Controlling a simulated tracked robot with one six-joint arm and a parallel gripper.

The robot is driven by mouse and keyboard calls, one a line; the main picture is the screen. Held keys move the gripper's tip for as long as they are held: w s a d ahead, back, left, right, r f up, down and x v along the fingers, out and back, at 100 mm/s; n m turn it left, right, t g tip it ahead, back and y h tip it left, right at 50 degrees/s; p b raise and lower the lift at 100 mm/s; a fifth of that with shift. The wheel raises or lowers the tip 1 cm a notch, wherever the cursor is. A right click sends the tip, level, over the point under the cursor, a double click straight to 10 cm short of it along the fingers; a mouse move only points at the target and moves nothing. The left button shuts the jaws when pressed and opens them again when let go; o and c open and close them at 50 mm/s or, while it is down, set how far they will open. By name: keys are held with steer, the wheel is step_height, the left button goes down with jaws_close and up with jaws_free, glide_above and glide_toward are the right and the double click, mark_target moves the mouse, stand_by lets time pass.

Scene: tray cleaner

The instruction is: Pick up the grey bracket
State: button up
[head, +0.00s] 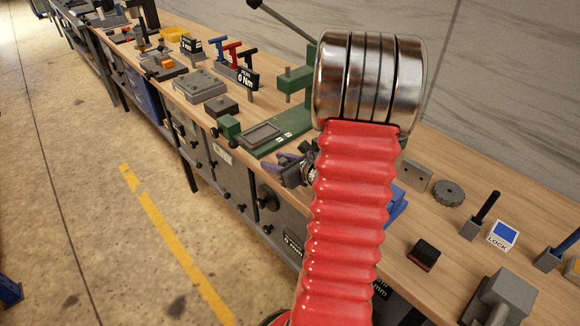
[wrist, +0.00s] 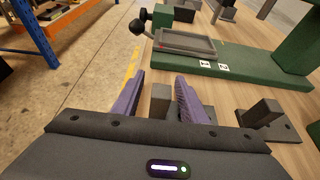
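My gripper (wrist: 161,82) has purple fingers that stand apart. A small grey block (wrist: 160,101) shows between them, with narrow gaps on both sides; it may be part of the grey bracket. Its lower part is hidden by my gripper body. Another grey piece, a flat plate with an upright block (wrist: 262,112), stands on the bench right of the fingers; I cannot tell for sure which one is the bracket. In the head view my gripper (head: 281,168) is at the bench's front edge, and my red arm hides the area beside it.
A green fixture (wrist: 232,68) with a grey tray (wrist: 187,44) lies just ahead of the fingers. A black knob (wrist: 138,26) stands at its left end. In the head view a grey plate with holes (head: 415,177), a round gear (head: 448,193) and a blue LOCK block (head: 503,235) are right of my arm.

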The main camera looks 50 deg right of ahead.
jaws_close()
stand_by(0.4)
steer(key=shift+r, duration=0.1)
step_height(320, 180, up, 10)
stand_by(0.9)
stand_by(0.4)
